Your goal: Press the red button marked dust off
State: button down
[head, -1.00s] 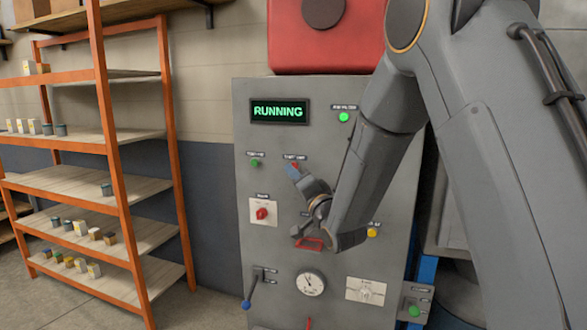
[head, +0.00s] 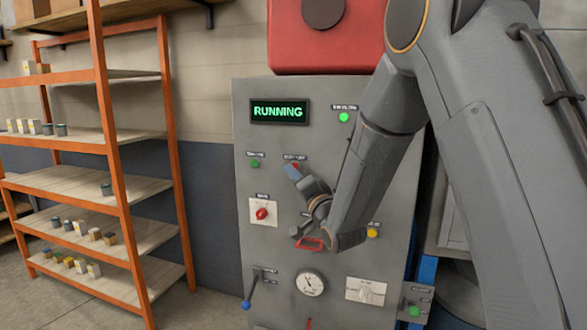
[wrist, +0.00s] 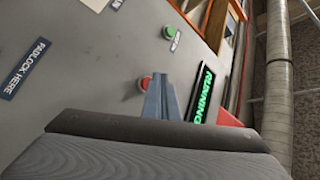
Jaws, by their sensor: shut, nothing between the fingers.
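The red button (head: 296,165) is on the grey control panel (head: 255,125), below a small label too blurred to read. The red button also shows in the wrist view (wrist: 144,83), at the left edge of my fingers. My gripper (head: 290,170) is shut and empty. Its blue-grey fingertips overlap the lower left of the red button in the head view. I cannot tell whether they touch it. The green display (head: 278,111) reads RUNNING.
A green button (head: 255,163) sits left of the red one. A red knob (head: 262,213), a red handle (head: 311,244), a gauge (head: 310,284) and a blue-tipped lever (head: 248,303) lie lower. An orange shelf rack (head: 118,180) stands at left.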

jog(key=shift+w, duration=0.1)
dwell(0.5)
jog(key=shift+w+d+b, duration=0.15)
jog(key=shift+w+b, duration=0.15)
jog(key=shift+w, duration=0.05)
jog(key=shift+w+d, duration=0.15)
jog(key=shift+w, duration=0.2)
dwell(0.6)
jog(key=shift+s, duration=0.2)
jog(key=shift+s+a, duration=0.25)
jog(key=shift+s, duration=0.3)
jog(key=s, duration=0.1)
jog(key=s+a, duration=0.1)
jog(key=s, duration=0.2)
jog(key=shift+s+a, duration=0.35)
jog(key=shift+s, duration=0.05)
dwell(0.7)
